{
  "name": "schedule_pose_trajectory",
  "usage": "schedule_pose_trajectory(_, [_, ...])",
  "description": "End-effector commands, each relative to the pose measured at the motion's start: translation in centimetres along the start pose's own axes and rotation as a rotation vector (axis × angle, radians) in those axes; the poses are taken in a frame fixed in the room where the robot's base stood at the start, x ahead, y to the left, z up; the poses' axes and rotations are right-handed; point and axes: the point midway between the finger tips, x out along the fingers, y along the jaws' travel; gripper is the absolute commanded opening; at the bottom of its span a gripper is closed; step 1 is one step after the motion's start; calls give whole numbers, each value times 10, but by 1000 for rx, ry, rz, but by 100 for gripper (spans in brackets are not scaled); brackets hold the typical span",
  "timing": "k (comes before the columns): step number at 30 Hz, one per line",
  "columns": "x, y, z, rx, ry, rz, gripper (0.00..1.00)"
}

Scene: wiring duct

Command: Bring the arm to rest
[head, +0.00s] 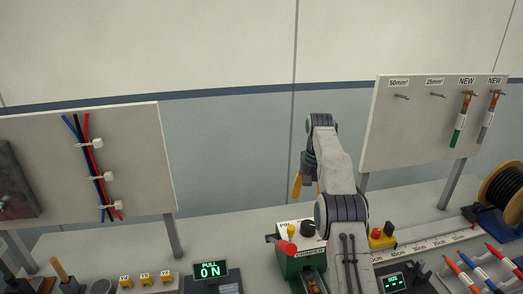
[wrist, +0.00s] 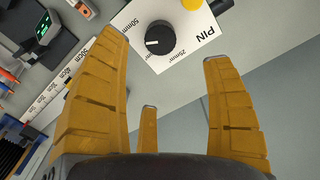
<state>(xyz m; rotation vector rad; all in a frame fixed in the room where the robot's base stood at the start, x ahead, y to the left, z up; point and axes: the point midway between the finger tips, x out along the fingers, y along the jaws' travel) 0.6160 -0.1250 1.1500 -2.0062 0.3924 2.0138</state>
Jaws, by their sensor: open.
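My gripper (head: 300,184) hangs from my raised, folded arm above the workbench in the head view. In the wrist view its yellow fingers (wrist: 165,85) stand wide apart with nothing between them. Beyond the fingertips is the white top of the crimper, with a black selector knob (wrist: 158,38) marked 50mm² and 25mm². The green crimper (head: 298,258) also shows in the head view, below my gripper and partly hidden by my arm. My gripper is apart from it.
A cable spool (head: 503,192), an emergency button box (head: 381,237) and a PULL display (head: 210,270) are on the bench. The air around my gripper is clear.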

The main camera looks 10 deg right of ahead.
Motion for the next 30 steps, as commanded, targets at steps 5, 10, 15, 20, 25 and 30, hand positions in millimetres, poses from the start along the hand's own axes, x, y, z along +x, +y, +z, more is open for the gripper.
schedule_pose_trajectory(5, [-13, -4, 4, -12, 14, -2, 75])
schedule_pose_trajectory(10, [-47, -11, 22, -47, 51, -9, 75])
schedule_pose_trajectory(15, [-84, -19, 55, -91, 100, -17, 75])
schedule_pose_trajectory(20, [-109, -22, 95, -135, 145, -25, 75])
schedule_pose_trajectory(25, [-125, -21, 146, -180, 194, -35, 75])
schedule_pose_trajectory(30, [-128, -16, 202, -224, 242, -44, 75])
